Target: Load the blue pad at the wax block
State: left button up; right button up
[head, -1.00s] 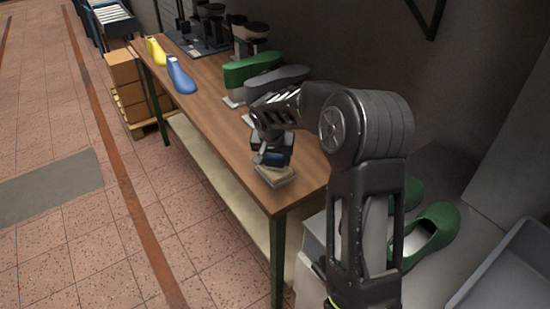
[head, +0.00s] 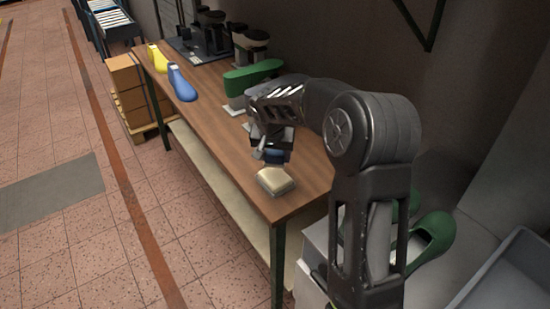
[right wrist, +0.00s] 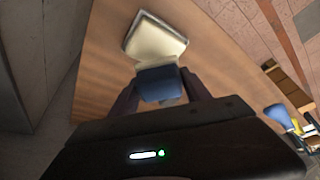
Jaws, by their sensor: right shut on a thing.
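The wax block (head: 276,181) is a cream block lying near the front edge of the wooden bench, and it also shows at the top of the right wrist view (right wrist: 155,42). My right gripper (head: 275,157) is shut on the blue pad (head: 277,155), above the bench just behind the wax block. In the right wrist view the blue pad (right wrist: 158,84) sits between the two fingers, with its far edge close to the wax block; I cannot tell whether they touch. My left gripper is not in view.
A blue last (head: 181,83) and a yellow last (head: 157,58) stand on the bench's left side. Dark equipment (head: 205,40) is at the far end. The bench middle (head: 215,115) is clear.

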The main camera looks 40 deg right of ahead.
jog(key=shift+r+p, duration=0.35)
jog(key=shift+r, duration=0.7)
jog(key=shift+w+a+f+n, duration=0.1)
jog(key=shift+f+n, duration=0.05)
jog(key=shift+n, duration=0.15)
jog(key=s+a+n+y, duration=0.1)
jog(key=a+n, duration=0.1)
jog(key=a, duration=0.5)
jog(key=s+a+f+n+t+y, duration=0.1)
jog(key=a+n, duration=0.2)
jog(key=a, duration=0.5)
jog(key=s+a+f+n+y, duration=0.1)
jog(key=s+a+n, duration=0.1)
jog(key=a, duration=0.6)
jog(key=shift+n, duration=0.7)
